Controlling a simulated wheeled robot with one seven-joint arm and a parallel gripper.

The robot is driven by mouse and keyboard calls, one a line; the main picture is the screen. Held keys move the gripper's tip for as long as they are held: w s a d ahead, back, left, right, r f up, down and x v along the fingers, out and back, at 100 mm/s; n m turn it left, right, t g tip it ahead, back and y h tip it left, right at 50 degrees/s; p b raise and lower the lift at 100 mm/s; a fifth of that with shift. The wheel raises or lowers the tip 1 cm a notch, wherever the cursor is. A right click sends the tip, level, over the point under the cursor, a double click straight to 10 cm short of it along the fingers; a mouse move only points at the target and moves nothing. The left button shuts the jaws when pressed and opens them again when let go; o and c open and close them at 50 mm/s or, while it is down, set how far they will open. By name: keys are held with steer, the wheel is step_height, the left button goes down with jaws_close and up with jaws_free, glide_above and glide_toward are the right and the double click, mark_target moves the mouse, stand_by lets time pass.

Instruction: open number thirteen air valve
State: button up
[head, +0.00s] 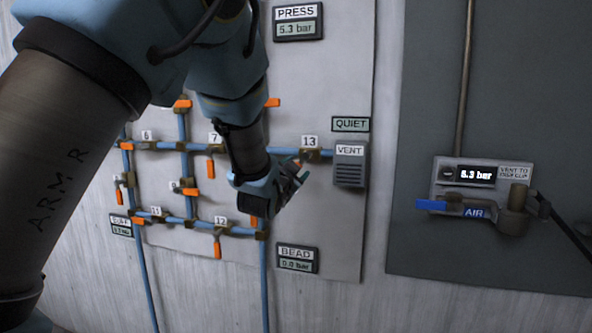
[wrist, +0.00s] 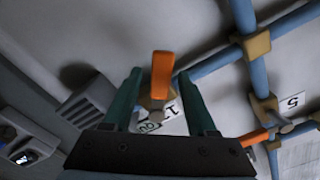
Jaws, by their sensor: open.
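The number 13 valve (head: 311,156) sits on the blue pipe just left of the vent box, under its white 13 tag (head: 310,141). Its orange handle (wrist: 162,75) stands between my two teal fingers in the wrist view. My gripper (head: 299,176) is open at the valve, its fingers on either side of the handle with gaps showing. In the head view my gripper hides most of the handle. In the wrist view the tag (wrist: 168,112) is partly hidden behind the handle and a finger.
The grey vent box (head: 350,165) is close on the right, below a QUIET sign (head: 350,124). Blue pipes (head: 187,215) with several orange-handled valves run left. The PRESS display (head: 298,28) reads 5.3 bar; the BEAD display (head: 297,265) reads 0.0 bar. A blue AIR handle (head: 431,205) is farther right.

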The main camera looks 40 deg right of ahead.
steer(key=shift+a, duration=0.1)
steer(key=b+v, duration=0.3)
steer(key=v, duration=0.7)
steer(key=shift+s+a, duration=0.15)
steer(key=shift+a, duration=0.1)
steer(key=shift+f, duration=0.1)
steer(key=shift+c, duration=0.4)
